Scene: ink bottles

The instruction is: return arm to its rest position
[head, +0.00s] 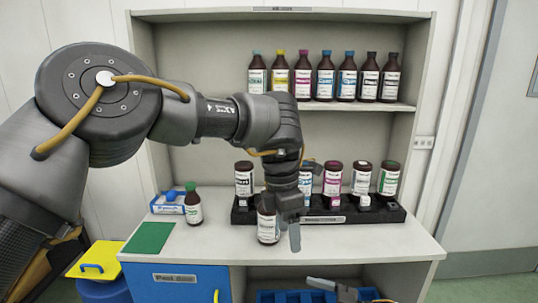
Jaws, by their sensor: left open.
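My left arm reaches in from the left across the counter. Its gripper (282,232) points down, open, at a brown bottle with a white label (267,229). The bottle is at the counter's front, before the black rack; the gripper partly hides it, and I cannot tell whether they touch.
The black rack (340,219) holds several bottles. More bottles stand on the upper shelf (335,105). A green-capped bottle (194,205), a blue-and-white box (168,203) and a green mat (149,237) are on the left counter. A yellow-lidded blue bin (95,262) stands lower left. The right-front counter is clear.

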